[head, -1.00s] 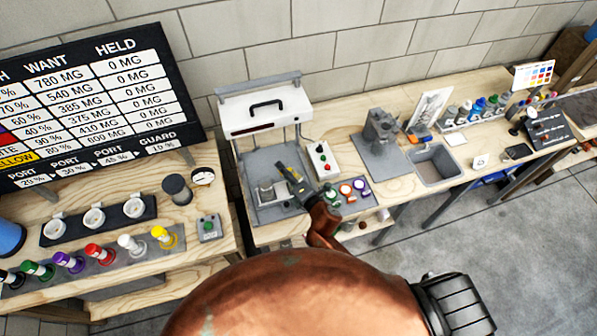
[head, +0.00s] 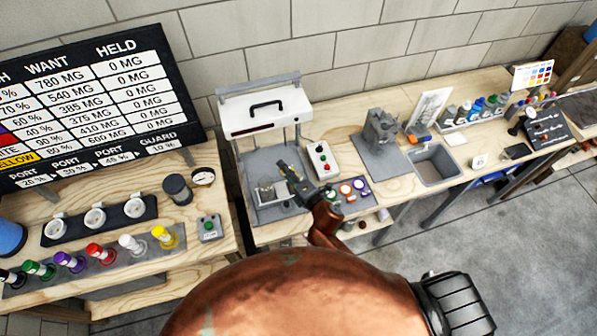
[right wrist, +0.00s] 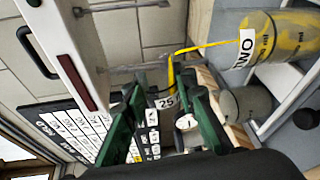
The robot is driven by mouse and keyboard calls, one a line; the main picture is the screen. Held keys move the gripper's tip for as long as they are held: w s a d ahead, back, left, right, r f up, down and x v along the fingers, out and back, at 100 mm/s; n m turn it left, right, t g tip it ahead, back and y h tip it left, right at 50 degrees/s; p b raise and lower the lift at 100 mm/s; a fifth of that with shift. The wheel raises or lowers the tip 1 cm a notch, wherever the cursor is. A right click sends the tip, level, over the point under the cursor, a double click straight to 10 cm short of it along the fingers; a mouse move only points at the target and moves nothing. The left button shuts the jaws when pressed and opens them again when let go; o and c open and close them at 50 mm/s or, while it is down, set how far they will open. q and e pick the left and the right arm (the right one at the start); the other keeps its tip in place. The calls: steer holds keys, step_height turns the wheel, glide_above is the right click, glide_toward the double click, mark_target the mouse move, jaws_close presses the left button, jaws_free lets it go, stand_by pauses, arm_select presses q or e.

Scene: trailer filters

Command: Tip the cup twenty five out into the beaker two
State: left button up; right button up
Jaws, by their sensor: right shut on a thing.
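My right gripper (head: 286,168) is over the grey tray under the white hood, and in the right wrist view its dark green fingers (right wrist: 165,92) are shut on a small cup with a "25" label (right wrist: 166,102). The cup is tipped, and a yellow stream runs from it to beaker two (right wrist: 285,42). That beaker is clear, marked "TWO" and has yellow in it. The wrist picture is turned sideways, so the beaker lies across it. The cup's inside is hidden. My left gripper is not in view.
A grey cylindrical vessel (right wrist: 246,106) stands beside beaker two. The white hood (head: 266,110) rises close behind my right gripper. A white control box (head: 322,160) and a pad with coloured caps (head: 350,193) are to its right.

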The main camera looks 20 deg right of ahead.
steer(key=shift+d+r+m+y+p, duration=0.25)
steer(key=shift+m+p, duration=0.25)
steer(key=shift+m, duration=0.3)
steer(key=shift+c, duration=0.2)
stand_by(0.9)
steer(key=shift+w+d+f+m+y+b, duration=0.1)
steer(key=shift+f+m+y+b, duration=0.2)
steer(key=shift+f+m, duration=0.35)
stand_by(1.1)
steer(key=shift+w+d+r+m+t+y+p, duration=0.1)
steer(key=shift+d+r+m+t+y+p, duration=0.15)
steer(key=shift+m, duration=0.9)
steer(key=shift+d+r+m+t+p, duration=0.15)
steer(key=shift+d+r+m, duration=0.2)
steer(key=shift+m, duration=0.75)
stand_by(2.1)
